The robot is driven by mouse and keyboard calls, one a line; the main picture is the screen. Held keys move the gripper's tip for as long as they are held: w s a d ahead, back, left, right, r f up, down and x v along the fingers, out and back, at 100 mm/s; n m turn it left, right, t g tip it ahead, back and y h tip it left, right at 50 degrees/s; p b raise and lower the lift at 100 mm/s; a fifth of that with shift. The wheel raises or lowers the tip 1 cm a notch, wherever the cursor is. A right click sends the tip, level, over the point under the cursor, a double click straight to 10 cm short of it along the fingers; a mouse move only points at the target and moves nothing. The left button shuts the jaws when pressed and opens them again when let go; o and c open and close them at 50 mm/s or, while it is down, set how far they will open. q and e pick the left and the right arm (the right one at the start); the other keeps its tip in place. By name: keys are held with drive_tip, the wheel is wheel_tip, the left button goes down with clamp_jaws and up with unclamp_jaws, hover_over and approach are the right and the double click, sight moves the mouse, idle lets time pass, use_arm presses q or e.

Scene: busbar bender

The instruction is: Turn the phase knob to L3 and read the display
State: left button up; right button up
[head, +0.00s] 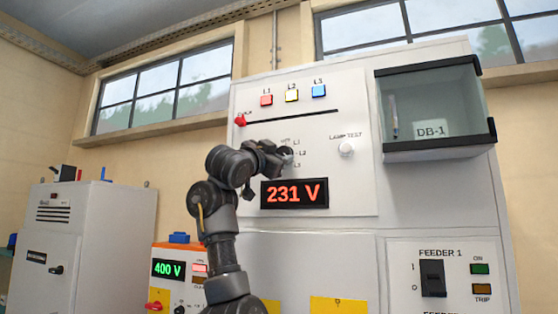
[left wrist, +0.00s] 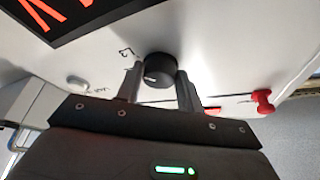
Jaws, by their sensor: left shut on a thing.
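The phase knob (left wrist: 160,70) is a round black knob on the white cabinet panel (head: 355,185). My left gripper (head: 281,157) is at the panel, with its fingers on either side of the knob and shut on it. In the head view the gripper hides most of the knob, and the labels L1, L2 and L3 stand to its right. A small white mark shows on the knob in the left wrist view, but I cannot tell which label it points to. The display (head: 295,193) below reads 231 V in red. My right gripper is out of view.
The white lamp test button (head: 346,149) is right of the knob. A glass-fronted DB-1 box (head: 434,105) juts out at right. A 400 V unit (head: 180,270) stands lower left.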

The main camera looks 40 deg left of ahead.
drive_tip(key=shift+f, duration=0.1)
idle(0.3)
use_arm(q)
drive_tip(key=o, duration=1)
drive_tip(key=b+v, duration=0.9)
drive_tip(key=v, duration=0.1)
drive_tip(key=shift+s+f, duration=0.1)
drive_tip(key=shift+s, duration=0.3)
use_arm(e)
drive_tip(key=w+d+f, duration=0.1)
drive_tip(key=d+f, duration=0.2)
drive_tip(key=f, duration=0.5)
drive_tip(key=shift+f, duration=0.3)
